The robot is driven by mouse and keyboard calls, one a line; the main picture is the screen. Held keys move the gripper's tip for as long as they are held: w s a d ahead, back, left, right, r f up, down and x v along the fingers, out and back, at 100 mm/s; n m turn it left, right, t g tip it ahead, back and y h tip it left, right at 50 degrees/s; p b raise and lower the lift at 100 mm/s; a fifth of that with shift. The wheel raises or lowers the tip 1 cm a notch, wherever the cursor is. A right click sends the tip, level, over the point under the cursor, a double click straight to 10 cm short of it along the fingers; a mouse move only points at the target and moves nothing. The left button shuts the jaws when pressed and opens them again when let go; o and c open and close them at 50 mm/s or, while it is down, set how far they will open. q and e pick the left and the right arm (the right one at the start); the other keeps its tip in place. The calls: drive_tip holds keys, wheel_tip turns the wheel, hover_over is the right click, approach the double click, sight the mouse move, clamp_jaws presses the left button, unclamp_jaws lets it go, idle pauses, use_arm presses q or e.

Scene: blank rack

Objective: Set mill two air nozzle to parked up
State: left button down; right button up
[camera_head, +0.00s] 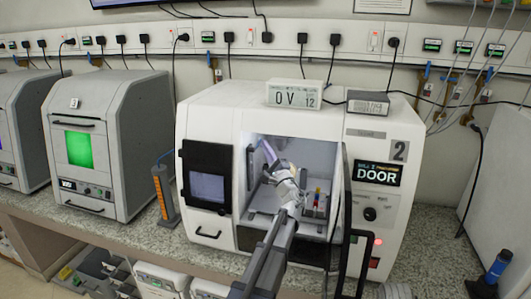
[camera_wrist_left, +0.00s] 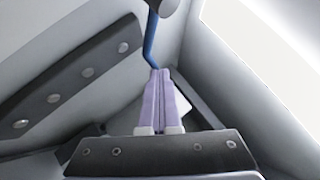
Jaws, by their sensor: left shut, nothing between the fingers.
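Mill two (camera_head: 400,115) is the white machine in the middle, marked with a 2. Its door stands open, with the dark door edge (camera_head: 347,215) at the right of the opening. My left arm reaches in through it. My left gripper (camera_head: 268,150) is at the upper left of the chamber, its lilac fingers shut and empty. In the left wrist view the fingertips (camera_wrist_left: 160,72) are close to the lower end of a thin blue nozzle (camera_wrist_left: 150,42), which hangs bent from a dark mount (camera_wrist_left: 172,6). I cannot tell whether they touch. My right gripper is not in view.
A vise-like fixture with coloured parts (camera_head: 316,198) stands on the chamber floor, right of my arm. Chamber walls are close around the gripper. A dark slatted bar with round studs (camera_wrist_left: 70,84) is at its left. Mill two's control screen (camera_head: 208,187) is left of the opening.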

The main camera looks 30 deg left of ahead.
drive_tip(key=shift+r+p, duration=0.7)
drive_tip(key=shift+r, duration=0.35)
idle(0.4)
